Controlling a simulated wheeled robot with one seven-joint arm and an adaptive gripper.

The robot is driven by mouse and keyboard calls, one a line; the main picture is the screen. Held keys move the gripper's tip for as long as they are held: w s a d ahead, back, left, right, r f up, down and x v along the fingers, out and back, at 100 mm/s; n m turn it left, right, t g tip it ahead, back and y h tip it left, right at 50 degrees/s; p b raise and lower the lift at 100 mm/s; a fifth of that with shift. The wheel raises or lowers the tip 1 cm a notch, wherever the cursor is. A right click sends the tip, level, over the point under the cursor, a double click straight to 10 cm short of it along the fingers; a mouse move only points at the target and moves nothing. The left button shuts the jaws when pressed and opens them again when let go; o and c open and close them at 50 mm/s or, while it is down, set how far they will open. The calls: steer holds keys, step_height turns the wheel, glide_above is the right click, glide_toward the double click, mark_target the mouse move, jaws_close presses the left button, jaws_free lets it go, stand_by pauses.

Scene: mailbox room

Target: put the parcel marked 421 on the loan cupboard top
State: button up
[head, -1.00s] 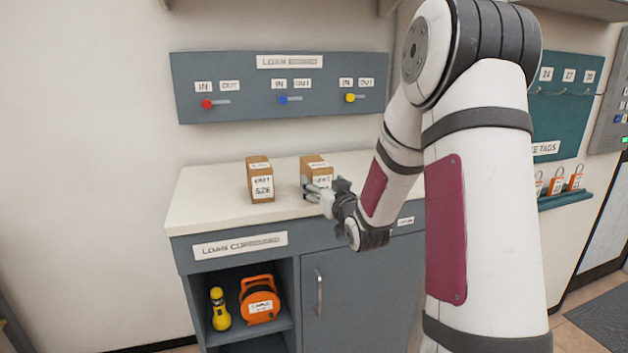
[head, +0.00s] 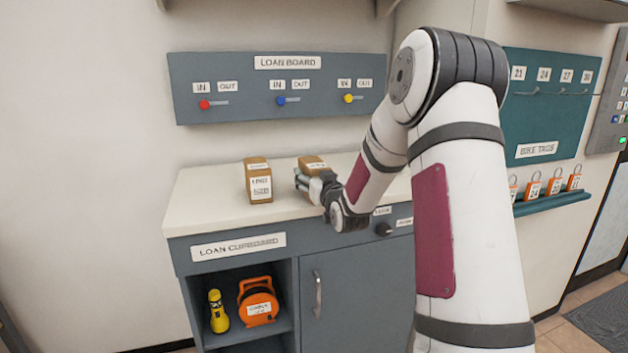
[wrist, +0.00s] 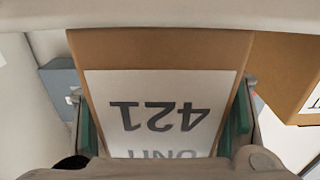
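The parcel marked 421 (wrist: 160,114) is a brown box with a white label. Its label fills the middle of the wrist view and reads upside down. In the head view the parcel (head: 313,162) stands at the loan cupboard top (head: 215,206), right of another box. My gripper (head: 309,183) is at its near side and hides most of its front. In the wrist view the green finger pads (wrist: 165,118) lie along both side edges of the parcel. Whether they press on it or stand slightly apart is unclear.
A brown parcel marked 526 or 528 (head: 259,180) stands close on the left; part of a brown box (wrist: 295,65) shows in the wrist view. The loan board (head: 280,108) is on the wall behind. The left part of the top is clear.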

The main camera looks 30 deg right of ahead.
steer(key=c, duration=1.2)
jaws_close()
steer(key=shift+r, duration=0.1)
steer(key=shift+r, duration=0.1)
